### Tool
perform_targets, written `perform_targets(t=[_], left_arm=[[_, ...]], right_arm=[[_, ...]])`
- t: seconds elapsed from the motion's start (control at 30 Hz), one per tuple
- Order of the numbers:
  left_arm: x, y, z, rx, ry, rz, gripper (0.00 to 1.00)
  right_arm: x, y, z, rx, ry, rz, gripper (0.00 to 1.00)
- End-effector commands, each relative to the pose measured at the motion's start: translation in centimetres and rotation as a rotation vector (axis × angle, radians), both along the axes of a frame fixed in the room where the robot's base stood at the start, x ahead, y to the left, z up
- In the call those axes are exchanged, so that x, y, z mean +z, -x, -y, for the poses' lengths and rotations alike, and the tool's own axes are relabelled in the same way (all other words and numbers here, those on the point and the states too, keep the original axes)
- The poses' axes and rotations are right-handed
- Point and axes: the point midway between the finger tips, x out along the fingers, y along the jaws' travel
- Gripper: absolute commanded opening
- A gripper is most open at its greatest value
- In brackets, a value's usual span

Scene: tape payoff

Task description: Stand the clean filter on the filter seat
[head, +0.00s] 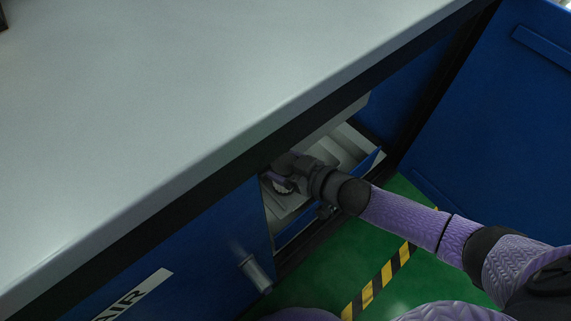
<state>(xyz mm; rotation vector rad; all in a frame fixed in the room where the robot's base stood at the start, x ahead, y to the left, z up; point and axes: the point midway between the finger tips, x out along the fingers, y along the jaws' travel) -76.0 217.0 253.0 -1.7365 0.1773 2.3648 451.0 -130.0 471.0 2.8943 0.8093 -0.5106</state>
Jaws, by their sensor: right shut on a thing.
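My right gripper (284,174) reaches into the open cabinet under the worktop and is shut. At its fingers is a small, pale, ribbed round thing (283,187), which looks like the clean filter. It is dark and partly covered by the gripper, so I cannot tell whether it is upright or touches anything below. I cannot make out the filter seat. My left gripper is not in view.
The grey worktop (160,90) overhangs the opening. A blue-fronted tray or drawer (300,222) with a pale interior sits inside. A closed blue door (190,245) with a handle is at left, an open blue door (480,110) at right. Green floor (310,270) carries yellow-black tape.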

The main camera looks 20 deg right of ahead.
Motion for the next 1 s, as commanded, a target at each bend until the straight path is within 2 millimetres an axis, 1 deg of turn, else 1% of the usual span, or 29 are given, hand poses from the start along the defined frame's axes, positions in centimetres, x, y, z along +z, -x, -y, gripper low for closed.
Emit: perform_targets(t=[0.07, 0.1, 0.17, 0.2, 0.47, 0.53, 0.67, 0.8, 0.9, 1.0], left_arm=[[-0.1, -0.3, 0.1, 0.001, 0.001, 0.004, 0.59], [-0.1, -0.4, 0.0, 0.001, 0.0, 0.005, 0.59], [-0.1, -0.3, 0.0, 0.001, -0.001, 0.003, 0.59], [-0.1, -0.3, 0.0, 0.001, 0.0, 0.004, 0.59], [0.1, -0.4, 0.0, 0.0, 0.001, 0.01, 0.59], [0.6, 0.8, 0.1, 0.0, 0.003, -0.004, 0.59], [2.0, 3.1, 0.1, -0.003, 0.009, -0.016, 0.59], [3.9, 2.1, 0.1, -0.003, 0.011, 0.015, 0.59], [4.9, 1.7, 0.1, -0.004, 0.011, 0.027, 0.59], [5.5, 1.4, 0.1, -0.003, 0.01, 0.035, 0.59]], right_arm=[[-0.2, 0.0, 0.0, 0.0, -0.001, 0.0, 0.17], [-0.2, 0.0, 0.0, 0.0, 0.0, -0.001, 0.86], [-0.2, 0.0, 0.0, 0.0, -0.001, 0.0, 0.99], [-0.2, 0.0, 0.0, 0.0, -0.001, 0.0, 1.0], [0.1, 0.0, 0.0, 0.0, 0.0, 0.0, 1.0], [0.6, 0.6, 0.4, -0.001, 0.0, 0.0, 1.0], [1.7, 2.4, 1.5, -0.001, 0.002, 0.001, 1.0], [3.2, 5.4, 3.3, -0.001, 0.002, 0.002, 1.0], [3.9, 7.3, 4.5, 0.0, 0.001, 0.002, 1.0], [4.3, 8.8, 5.3, 0.0, 0.002, 0.001, 1.0]])
